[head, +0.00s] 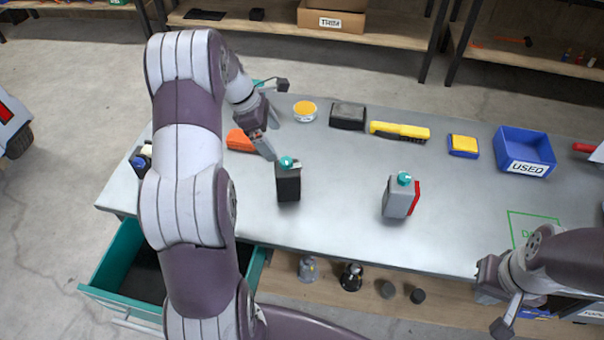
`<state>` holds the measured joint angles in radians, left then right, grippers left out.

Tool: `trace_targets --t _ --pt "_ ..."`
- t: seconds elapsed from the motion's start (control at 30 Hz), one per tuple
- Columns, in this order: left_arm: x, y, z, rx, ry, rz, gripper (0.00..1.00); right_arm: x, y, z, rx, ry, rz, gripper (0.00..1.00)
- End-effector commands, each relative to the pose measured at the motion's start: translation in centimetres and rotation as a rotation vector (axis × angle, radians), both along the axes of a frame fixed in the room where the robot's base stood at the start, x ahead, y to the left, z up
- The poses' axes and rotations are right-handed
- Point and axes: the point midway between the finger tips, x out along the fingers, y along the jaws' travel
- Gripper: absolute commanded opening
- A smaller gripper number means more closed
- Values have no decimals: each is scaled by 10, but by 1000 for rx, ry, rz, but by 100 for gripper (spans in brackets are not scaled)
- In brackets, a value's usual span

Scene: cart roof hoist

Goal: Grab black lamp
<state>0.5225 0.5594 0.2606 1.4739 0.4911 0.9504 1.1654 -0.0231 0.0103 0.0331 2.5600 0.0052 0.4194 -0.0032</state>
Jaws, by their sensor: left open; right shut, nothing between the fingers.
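A small black domed thing (351,277), which looks like the black lamp, stands on the wooden shelf below the table's front edge. A similar grey one (308,268) stands left of it. My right gripper (503,326) is shut and empty at the lower right, in front of the table and apart from the lamp.
The grey table (340,222) holds a grey bottle (398,198), an orange thing (240,140), a yellow tool (399,131) and a blue USED bin (524,152). A teal drawer (107,262) stands open at the left. Two dark round pieces (388,290) lie right of the lamp.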

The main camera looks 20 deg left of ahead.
Motion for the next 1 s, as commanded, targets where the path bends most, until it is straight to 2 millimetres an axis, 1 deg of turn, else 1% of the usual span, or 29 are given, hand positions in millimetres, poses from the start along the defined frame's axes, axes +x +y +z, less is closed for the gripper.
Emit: trace_targets --t 0.03,0.07,0.1,0.2,0.37,0.5,0.6,0.7,0.87,0.9,0.97,1.0 --pt "1 -4 -18 -1 4 1 100 0 0 -12 0 1 0 0" --pt "2 -7 -25 -1 4 1 100 0 0 -15 0 1 0 0" --pt "4 -10 -27 -1 5 -1 100 -1 0 -7 0 2 0 0" --pt "7 -18 -46 -1 5 -2 100 0 0 -5 0 0 0 0" --pt "10 -25 -63 1 2 -3 100 0 0 -3 0 1 0 0" --pt "11 -34 -86 2 3 -4 100 0 0 5 0 1 0 0" --pt "14 -40 -103 3 2 -4 100 0 0 5 0 0 0 0" --pt "15 -42 -109 3 0 -4 100 0 0 5 0 1 0 0" --pt "16 -41 -109 4 -1 -3 100 0 0 4 0 1 0 0" --pt "15 -41 -109 4 -1 -3 94 0 0 4 0 1 0 0" --pt "15 -41 -109 4 -1 -3 74 0 0 4 0 1 0 0" --pt "15 -41 -109 4 -1 -3 61 0 0 4 0 1 0 0"
